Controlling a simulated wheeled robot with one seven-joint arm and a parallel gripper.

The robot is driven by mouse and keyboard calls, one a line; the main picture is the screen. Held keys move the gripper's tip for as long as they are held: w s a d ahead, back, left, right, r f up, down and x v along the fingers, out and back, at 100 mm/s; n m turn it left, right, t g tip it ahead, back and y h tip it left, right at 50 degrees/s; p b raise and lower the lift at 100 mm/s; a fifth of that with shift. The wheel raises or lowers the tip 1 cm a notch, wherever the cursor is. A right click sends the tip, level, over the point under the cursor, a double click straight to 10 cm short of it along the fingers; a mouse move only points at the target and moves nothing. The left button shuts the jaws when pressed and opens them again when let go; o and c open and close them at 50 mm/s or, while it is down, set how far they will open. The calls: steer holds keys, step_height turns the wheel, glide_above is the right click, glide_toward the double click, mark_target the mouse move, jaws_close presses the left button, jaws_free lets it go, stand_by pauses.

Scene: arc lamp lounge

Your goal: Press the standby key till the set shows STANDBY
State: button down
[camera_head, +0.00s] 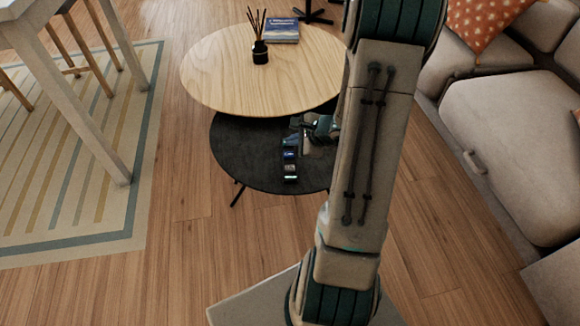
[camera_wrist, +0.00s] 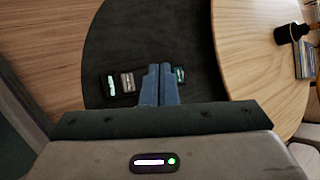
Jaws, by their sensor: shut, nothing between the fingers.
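The set (camera_head: 290,168) is a small, dark, narrow device lying on the black low table (camera_head: 232,150). In the head view it has a green-lit strip at its near end, a pale patch and a bluish patch. In the wrist view the set (camera_wrist: 111,86) shows a green-lit panel and a grey part left of my fingers, and a greenish lit bit to their right. My gripper (camera_head: 303,134) is at the set's far end in the head view. In the wrist view my gripper (camera_wrist: 159,69) is shut and empty, its fingers covering the set's middle. Contact and lettering cannot be told.
A round wooden table (camera_head: 225,75) stands higher and overlaps the black table. It holds a dark reed diffuser (camera_head: 260,50) and a blue book (camera_head: 282,32). A grey sofa (camera_head: 510,130) is at right, a striped rug (camera_head: 85,150) at left.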

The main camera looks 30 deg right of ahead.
steer(key=shift+f, duration=0.15)
steer(key=b, duration=0.5)
glide_above(288, 166)
steer(key=s, duration=0.2)
steer(key=f, duration=0.4)
steer(key=d+f, duration=0.1)
steer(key=f, duration=0.2)
steer(key=shift+w, duration=0.15)
steer(key=shift+f+b, duration=0.75)
steer(key=shift+b, duration=0.15)
steer(key=shift+a+f, duration=0.1)
steer(key=shift+f, duration=0.05)
steer(key=shift+f+b, duration=0.3)
steer(key=shift+b, duration=0.4)
steer(key=shift+f+b, duration=0.8)
steer(key=shift+b, duration=0.15)
stand_by(0.8)
steer(key=shift+r, duration=0.1)
steer(key=shift+r+p, duration=0.85)
steer(key=shift+r, duration=0.35)
